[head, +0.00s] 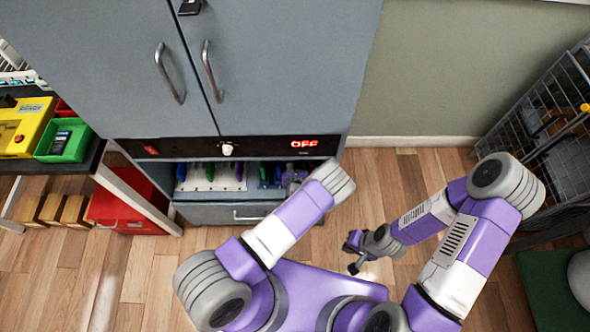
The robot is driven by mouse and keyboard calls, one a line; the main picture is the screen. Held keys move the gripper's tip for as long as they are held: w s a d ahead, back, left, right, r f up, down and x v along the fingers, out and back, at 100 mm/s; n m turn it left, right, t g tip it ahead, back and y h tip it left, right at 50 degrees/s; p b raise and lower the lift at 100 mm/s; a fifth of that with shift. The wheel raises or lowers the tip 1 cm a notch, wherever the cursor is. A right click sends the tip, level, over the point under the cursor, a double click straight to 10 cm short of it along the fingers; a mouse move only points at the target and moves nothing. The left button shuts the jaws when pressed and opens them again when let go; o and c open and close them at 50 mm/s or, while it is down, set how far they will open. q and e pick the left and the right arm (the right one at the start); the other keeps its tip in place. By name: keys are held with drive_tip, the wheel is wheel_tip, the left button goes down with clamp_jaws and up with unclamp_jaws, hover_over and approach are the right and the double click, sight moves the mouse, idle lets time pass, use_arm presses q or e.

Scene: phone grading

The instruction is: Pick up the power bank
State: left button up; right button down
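I cannot make out a power bank for certain. Small upright items in purple, green and blue stand in the lit open bay (215,177) of the grey cabinet, too small to name. My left arm reaches to the right end of this bay. My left gripper (292,180) is at the bay's opening, mostly hidden by its own wrist and the shadow, so its fingers and any hold are unclear. My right gripper (353,254) is low over the wooden floor, fingers apart, empty, away from the cabinet.
The grey cabinet (275,70) has shut doors, a panel reading OFF (304,143) and a drawer (225,214) below. At left, a table holds a yellow case (25,125) and a green tray (66,140) with a dark device. A red box (120,205) is below. A wire rack (550,110) stands right.

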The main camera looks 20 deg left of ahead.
use_arm(q)
drive_tip(key=shift+w, duration=0.25)
clamp_jaws()
drive_tip(key=shift+r, duration=0.15)
